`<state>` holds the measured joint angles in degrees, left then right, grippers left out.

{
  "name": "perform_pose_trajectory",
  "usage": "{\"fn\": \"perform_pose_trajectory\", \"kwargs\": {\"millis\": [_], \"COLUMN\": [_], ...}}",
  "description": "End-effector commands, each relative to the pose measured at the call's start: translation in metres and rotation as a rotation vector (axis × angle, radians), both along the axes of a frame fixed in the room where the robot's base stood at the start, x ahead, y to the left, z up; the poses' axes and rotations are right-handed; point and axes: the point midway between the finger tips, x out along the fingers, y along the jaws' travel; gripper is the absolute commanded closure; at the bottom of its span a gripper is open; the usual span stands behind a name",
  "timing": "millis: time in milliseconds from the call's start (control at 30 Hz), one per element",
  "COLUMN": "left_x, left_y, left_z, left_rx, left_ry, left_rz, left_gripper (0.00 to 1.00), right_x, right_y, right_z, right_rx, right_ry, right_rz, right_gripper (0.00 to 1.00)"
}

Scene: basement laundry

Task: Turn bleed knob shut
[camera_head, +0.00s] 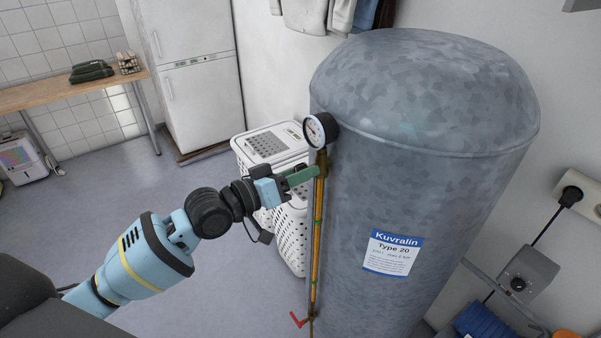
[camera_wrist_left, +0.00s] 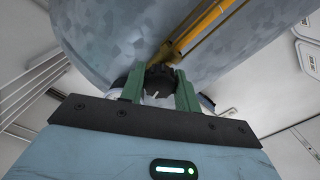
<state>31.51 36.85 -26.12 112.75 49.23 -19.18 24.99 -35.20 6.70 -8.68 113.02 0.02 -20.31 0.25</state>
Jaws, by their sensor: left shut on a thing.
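The bleed knob (camera_wrist_left: 159,78) is black and round with a pale mark on its face; it shows in the left wrist view between the two green fingers. My left gripper (camera_head: 304,175) is shut on it, beside the upper end of the brass pipe (camera_head: 318,215) on the grey tank (camera_head: 420,120). In the left wrist view the gripper (camera_wrist_left: 159,88) has one finger on each side of the knob. In the head view the fingers and pipe hide the knob. My right gripper is out of view.
A round pressure gauge (camera_head: 320,130) sits just above the gripper. A red lever (camera_head: 299,319) is at the pipe's foot. White laundry baskets (camera_head: 291,240) stand behind the gripper. The floor (camera_head: 110,200) to the left is mostly clear.

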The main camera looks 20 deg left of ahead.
Motion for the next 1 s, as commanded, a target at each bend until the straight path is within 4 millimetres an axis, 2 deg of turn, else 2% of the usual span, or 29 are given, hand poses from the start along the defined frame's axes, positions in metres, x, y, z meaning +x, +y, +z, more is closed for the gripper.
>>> {"fn": "perform_pose_trajectory", "kwargs": {"millis": [400,967,1000], "left_x": [0.0002,0.0001,0.0002], "left_y": [0.0004,0.0002,0.0004], "left_z": [0.0005,0.0002,0.0002], "left_rx": [0.159,0.186,0.186], "left_ry": [-0.125,-0.144,-0.144], "left_rz": [0.001,0.001,0.001], "left_gripper": [0.91,0.91,0.67], "right_x": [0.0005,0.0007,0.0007], "right_y": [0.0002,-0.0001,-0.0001], "right_z": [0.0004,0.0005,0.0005], "right_rx": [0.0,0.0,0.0], "right_ry": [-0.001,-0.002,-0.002], "right_rz": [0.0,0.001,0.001], "right_gripper": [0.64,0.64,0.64]}}
